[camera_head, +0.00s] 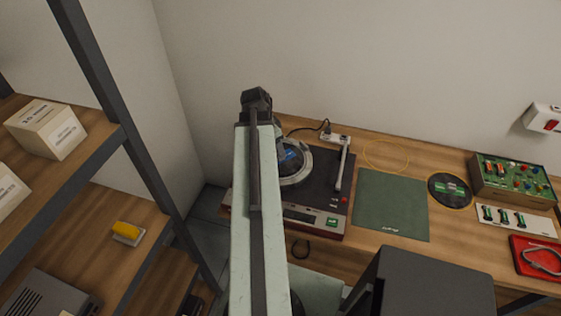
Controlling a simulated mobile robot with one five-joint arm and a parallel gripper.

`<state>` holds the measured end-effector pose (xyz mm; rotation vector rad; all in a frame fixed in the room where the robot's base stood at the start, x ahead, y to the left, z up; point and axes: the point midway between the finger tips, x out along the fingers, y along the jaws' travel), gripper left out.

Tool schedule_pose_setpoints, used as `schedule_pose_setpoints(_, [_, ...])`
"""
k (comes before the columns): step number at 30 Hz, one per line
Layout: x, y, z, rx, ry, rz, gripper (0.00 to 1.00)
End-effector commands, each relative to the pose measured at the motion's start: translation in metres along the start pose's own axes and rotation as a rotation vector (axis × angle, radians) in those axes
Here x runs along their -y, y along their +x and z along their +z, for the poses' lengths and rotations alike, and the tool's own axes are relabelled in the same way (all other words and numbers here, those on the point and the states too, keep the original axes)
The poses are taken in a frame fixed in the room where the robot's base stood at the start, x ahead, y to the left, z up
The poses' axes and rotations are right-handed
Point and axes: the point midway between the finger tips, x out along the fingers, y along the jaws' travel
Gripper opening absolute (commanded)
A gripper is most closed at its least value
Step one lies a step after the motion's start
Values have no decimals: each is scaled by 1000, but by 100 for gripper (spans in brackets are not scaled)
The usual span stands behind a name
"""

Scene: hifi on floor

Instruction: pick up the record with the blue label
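The record with the blue label (291,157) is on the record player (318,208), inside a pale grey ring. My arm hides its left part. My arm reaches away from the camera and bends at its far end, just left of the record. My gripper's fingers are hidden or too small to make out, so I cannot tell whether they touch the record. A second dark record with a green label (449,189) lies on the table to the right.
A green mat (391,204) lies right of the player, with an empty yellow ring (386,155) behind it. The tonearm (343,168) stands at the player's right. A circuit box (512,180), batteries and red tray (540,257) are far right. Shelves (60,200) stand left.

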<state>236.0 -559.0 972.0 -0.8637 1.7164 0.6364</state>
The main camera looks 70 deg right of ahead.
Motion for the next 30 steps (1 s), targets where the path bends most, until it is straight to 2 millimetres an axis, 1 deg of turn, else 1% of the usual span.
schedule_pose_setpoints(1, [0,16,2,0,1,0,55])
schedule_pose_setpoints(3, [-1,29,2,0,2,0,55])
schedule_pose_setpoints(6, [-1,44,1,0,2,0,55])
schedule_pose_setpoints(8, [-2,46,0,0,1,0,55])
schedule_pose_setpoints(14, [-2,42,-1,0,1,0,55])
schedule_pose_setpoints(15, [-2,42,-1,0,1,0,43])
schedule_pose_setpoints(17, [-2,42,-1,0,1,0,27])
schedule_pose_setpoints(18, [-2,42,-1,0,1,0,16])
schedule_pose_setpoints(20, [-2,42,-1,0,1,0,0])
schedule_pose_setpoints(27, [-2,42,-2,0,2,0,0])
schedule_pose_setpoints(30, [-2,39,-3,0,2,1,0])
